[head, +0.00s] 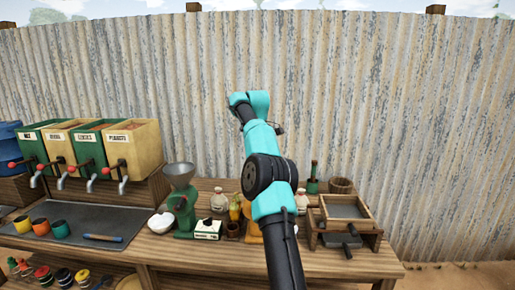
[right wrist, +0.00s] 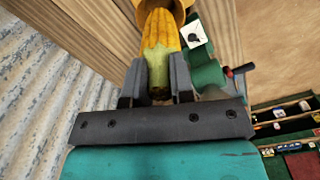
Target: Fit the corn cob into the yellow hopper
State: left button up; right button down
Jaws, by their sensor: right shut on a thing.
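My right gripper (right wrist: 158,66) is shut on the corn cob (right wrist: 159,38), a yellow ribbed cob with a greenish butt end towards the right wrist camera. The cob's far end reaches the round orange-yellow rim of the hopper (right wrist: 179,8) at the top of that view. I cannot tell how deep it sits inside. In the head view an orange-yellow body (head: 253,222), likely the yellow mill, is partly hidden behind my right arm. My right fingers are hidden there. My left gripper is in neither view.
A green mill with a grey funnel (head: 181,176) stands left of my arm, beside a white-labelled box (head: 208,229). A wooden tray box (head: 346,207) stands on the right. Several dispensers with taps (head: 134,148) stand at the left. A corrugated wall (head: 400,110) closes the back.

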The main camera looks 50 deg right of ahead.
jog(key=shift+f, duration=4.65)
dwell(0.8)
jog(key=c, duration=0.9)
grip_release()
jog(key=shift+o, duration=0.5)
jog(key=o, duration=0.4)
jog(key=shift+c, duration=0.2)
jog(key=shift+r, duration=3.5)
